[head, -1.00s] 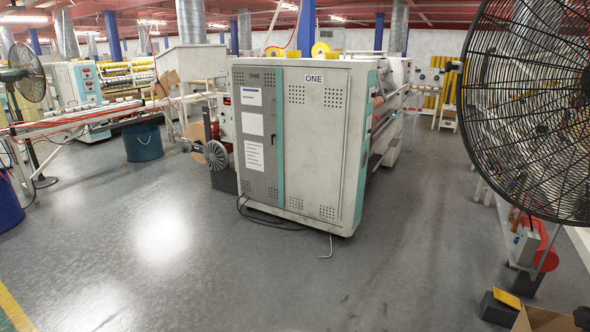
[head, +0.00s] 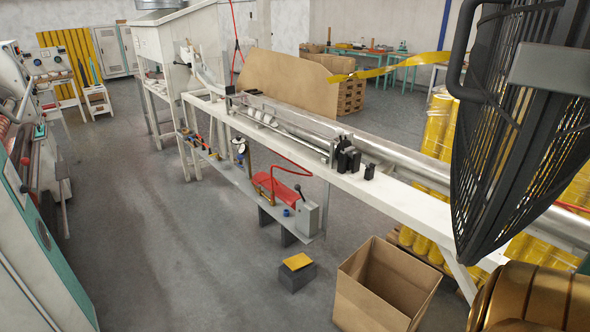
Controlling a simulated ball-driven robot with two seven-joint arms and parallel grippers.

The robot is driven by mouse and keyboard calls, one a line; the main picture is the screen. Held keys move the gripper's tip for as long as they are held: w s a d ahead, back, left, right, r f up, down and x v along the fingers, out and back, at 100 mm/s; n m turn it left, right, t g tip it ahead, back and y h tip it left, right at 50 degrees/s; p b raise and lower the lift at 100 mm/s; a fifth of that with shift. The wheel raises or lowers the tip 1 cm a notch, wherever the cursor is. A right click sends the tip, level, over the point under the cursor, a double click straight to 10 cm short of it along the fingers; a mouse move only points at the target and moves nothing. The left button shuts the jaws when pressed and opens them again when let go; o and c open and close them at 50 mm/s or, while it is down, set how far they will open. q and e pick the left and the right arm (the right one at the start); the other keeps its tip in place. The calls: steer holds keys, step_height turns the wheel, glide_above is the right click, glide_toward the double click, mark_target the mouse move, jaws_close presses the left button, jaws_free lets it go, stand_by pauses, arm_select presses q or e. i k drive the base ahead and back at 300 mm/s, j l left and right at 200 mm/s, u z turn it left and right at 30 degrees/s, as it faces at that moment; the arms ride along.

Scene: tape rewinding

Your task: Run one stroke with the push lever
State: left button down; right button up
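A long white bench (head: 395,198) runs from the back left to the right, with a silver tube (head: 300,118) lying along it. A cluster of black parts (head: 347,157) stands on the bench near the middle. Below, on a lower shelf, a red unit (head: 274,188) sits beside a grey box (head: 307,218). A thin dark stick with a knob (head: 299,190) rises near that box. I cannot tell which of these parts is the push lever. Neither of my grippers is in view.
An open cardboard box (head: 385,285) and a dark block with a yellow top (head: 297,270) stand on the floor before the bench. A large black fan (head: 520,130) blocks the right. Grey floor (head: 180,240) is clear at centre left.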

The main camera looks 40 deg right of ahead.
mark_target(297, 187)
steer(key=i+z, duration=0.15)
steer(key=i, duration=0.45)
steer(key=i+z, duration=0.15)
steer(key=i, duration=0.45)
steer(key=i+z, duration=0.15)
steer(key=i, duration=0.4)
steer(key=i+j+z, duration=0.15)
steer(key=i, duration=0.45)
steer(key=i+j+z, duration=0.1)
steer(key=i+z, duration=0.15)
steer(key=i, duration=0.2)
steer(key=i+j+z, duration=0.25)
steer(key=i, duration=0.15)
steer(key=i+j+z, duration=0.2)
steer(key=i, duration=0.2)
steer(key=z, duration=1.8)
